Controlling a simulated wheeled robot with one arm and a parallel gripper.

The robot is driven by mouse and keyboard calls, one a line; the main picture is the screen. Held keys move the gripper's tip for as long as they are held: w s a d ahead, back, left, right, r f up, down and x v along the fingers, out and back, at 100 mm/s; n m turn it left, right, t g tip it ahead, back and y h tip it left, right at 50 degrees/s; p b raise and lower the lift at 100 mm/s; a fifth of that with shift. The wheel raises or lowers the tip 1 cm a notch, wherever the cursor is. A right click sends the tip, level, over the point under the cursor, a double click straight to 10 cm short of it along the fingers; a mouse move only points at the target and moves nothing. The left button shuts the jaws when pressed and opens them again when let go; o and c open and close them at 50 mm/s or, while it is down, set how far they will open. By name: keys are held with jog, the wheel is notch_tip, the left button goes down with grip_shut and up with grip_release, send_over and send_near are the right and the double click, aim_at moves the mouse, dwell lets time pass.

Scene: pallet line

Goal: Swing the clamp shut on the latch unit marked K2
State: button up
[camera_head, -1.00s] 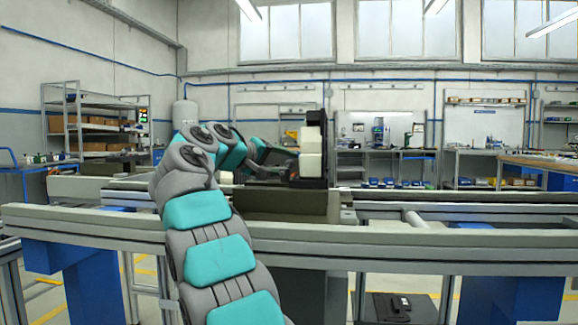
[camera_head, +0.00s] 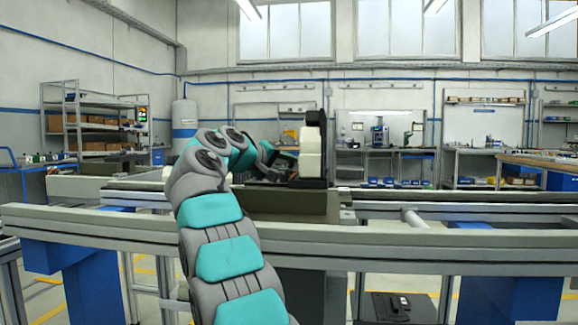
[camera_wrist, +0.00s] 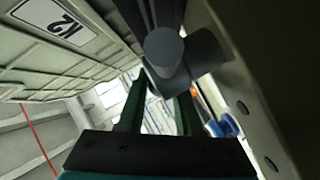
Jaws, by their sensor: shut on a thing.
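The K2 label (camera_wrist: 63,22) is on a pale ribbed panel (camera_wrist: 50,62) at the upper left of the wrist view. A dark grey bar with a round-ended knob (camera_wrist: 166,48) stands between that panel and a pale metal plate (camera_wrist: 232,75) on the right. My gripper (camera_wrist: 160,100) is shut on this bar, its dark fingers on either side, though the contact is partly hidden. In the head view, a unit with pale blocks (camera_head: 311,155) and a black upright (camera_head: 316,117) stands on a dark base (camera_head: 290,205). My gripper is mostly hidden there, left of the blocks.
A long pale rail (camera_head: 420,237) crosses in front of the unit. A roller (camera_head: 414,220) lies to the right. Shelves (camera_head: 95,120) and workbenches (camera_head: 390,155) stand far behind.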

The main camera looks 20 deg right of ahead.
grip_shut()
dwell(0.7)
